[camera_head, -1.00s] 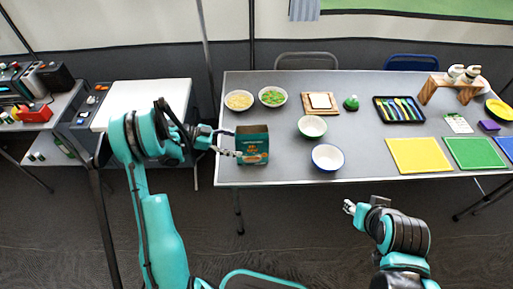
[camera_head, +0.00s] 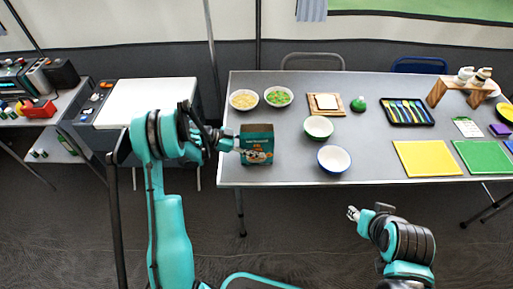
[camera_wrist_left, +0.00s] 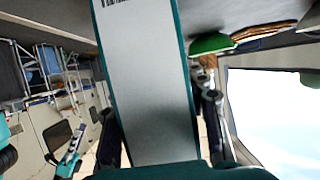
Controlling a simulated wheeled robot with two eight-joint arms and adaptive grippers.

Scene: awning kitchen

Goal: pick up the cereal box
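The cereal box (camera_head: 257,143) is teal with a picture on its front. It stands upright at the near left corner of the table in the head view. In the left wrist view the cereal box (camera_wrist_left: 150,85) shows as a long pale panel with teal edges, between the fingers. My left gripper (camera_head: 236,145) is at the box's left side; its fingers (camera_wrist_left: 160,115) lie along both edges. Whether they press on it is unclear. My right gripper (camera_head: 353,213) is in front of the table, away from the box, with nothing visible in it; its opening is too small to judge.
On the table (camera_head: 290,172) are a white bowl (camera_head: 333,158), a green bowl (camera_head: 318,127), two food bowls (camera_head: 243,100), a cutlery tray (camera_head: 407,112) and a yellow mat (camera_head: 427,158). A white-topped counter (camera_head: 150,98) stands left. The table edge is close to the box.

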